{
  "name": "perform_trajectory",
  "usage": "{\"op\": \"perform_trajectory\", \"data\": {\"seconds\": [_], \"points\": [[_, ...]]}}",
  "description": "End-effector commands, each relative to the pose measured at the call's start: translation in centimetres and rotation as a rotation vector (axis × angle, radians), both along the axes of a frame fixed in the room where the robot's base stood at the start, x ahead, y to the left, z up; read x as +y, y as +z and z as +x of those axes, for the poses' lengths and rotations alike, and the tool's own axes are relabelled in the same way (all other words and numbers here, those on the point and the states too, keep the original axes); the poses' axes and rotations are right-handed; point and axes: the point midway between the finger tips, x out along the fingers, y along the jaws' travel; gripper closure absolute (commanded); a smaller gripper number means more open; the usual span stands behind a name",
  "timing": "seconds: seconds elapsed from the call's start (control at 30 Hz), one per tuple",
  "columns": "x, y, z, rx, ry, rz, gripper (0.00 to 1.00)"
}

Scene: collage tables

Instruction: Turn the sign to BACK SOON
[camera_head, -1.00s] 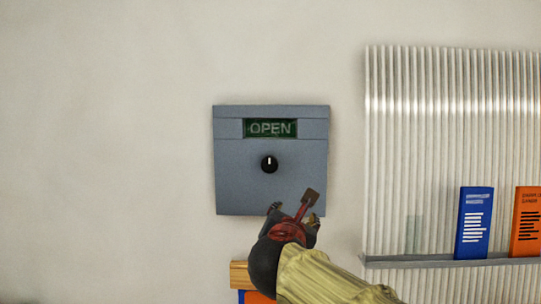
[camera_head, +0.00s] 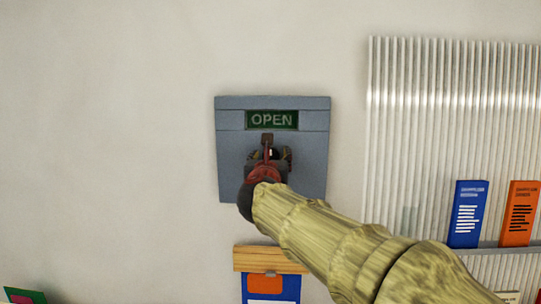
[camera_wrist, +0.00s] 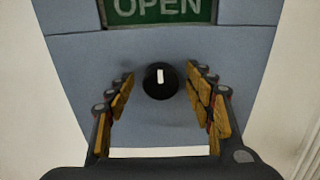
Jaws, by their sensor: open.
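The sign is a grey-blue panel (camera_head: 228,170) on the wall with a green window (camera_head: 272,120) that reads OPEN. In the wrist view the lower part of the window (camera_wrist: 160,10) shows at the top. The black round knob (camera_wrist: 160,80) below it has a white mark pointing up. My gripper (camera_head: 270,157) is in front of the panel at the knob and hides most of it in the head view. In the wrist view my gripper (camera_wrist: 163,85) is open, with one finger on each side of the knob and gaps on both sides.
A ribbed rack (camera_head: 415,130) on the right holds a blue leaflet (camera_head: 467,213) and an orange leaflet (camera_head: 521,212). A wooden clip board (camera_head: 270,259) with a blue and orange sheet hangs below the panel. The wall left of the panel is bare.

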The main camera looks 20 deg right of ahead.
Motion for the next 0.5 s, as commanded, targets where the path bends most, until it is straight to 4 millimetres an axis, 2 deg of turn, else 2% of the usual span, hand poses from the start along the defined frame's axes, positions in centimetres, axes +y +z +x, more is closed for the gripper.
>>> {"op": "perform_trajectory", "data": {"seconds": [0.3,0.5], "points": [[-0.12,-0.02,0.25,0.000,-0.001,0.001,0.47],[-0.12,-0.01,0.23,0.000,-0.001,0.001,0.59]]}}
